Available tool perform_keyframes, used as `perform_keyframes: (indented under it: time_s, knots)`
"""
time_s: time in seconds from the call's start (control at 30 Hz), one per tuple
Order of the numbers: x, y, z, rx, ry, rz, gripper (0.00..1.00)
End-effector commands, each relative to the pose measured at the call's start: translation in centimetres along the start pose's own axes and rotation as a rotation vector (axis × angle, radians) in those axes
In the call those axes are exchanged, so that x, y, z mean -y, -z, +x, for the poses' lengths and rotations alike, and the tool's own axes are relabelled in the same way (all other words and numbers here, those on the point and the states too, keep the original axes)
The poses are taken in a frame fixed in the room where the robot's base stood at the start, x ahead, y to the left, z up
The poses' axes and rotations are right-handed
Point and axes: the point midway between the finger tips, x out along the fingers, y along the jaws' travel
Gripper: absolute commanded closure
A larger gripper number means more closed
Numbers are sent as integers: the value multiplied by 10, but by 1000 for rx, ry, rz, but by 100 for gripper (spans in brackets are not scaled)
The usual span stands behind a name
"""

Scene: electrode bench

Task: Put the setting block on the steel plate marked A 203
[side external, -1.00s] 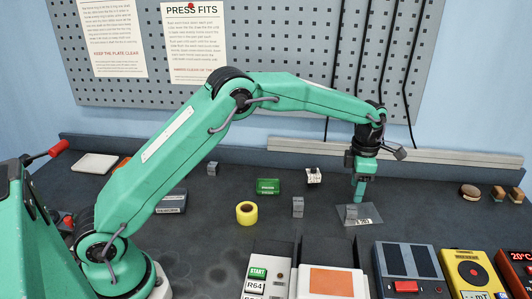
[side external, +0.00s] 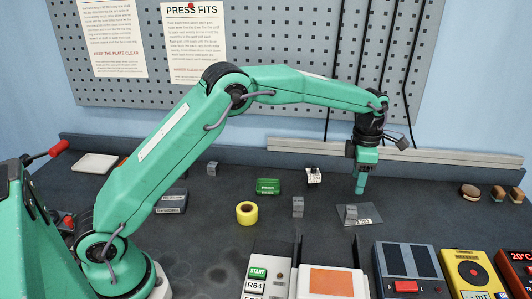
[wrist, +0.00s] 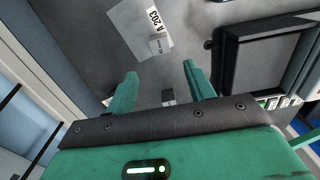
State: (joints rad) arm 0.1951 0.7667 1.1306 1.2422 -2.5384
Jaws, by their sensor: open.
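A small grey block (side external: 350,215) stands on the thin steel plate (side external: 368,213). In the wrist view the plate (wrist: 128,20) shows the label A 203, and the block (wrist: 160,46) sits at its edge, with print too small to read. I take this block to be the setting block. My gripper (side external: 360,192) points down above the plate, just up and right of the block and apart from it. In the wrist view my gripper (wrist: 161,72) has its fingers spread and holds nothing.
Other small grey blocks stand nearby, one (side external: 298,207) left of the plate and one (side external: 212,168) farther back. A checkered block (side external: 313,176), green box (side external: 268,187) and yellow tape roll (side external: 247,213) are left of the plate. Instruments (side external: 408,270) line the front.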

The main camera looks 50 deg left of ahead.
Motion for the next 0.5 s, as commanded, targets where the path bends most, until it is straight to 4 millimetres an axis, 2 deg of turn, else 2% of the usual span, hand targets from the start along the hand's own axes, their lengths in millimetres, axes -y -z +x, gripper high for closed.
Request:
perform_keyframes:
  time_s: [0.27, 0.5]
  knots:
    - [3, 20, -33, 30, -25, 161, 47]
    - [15, 59, -79, 65, -77, 451, 47]
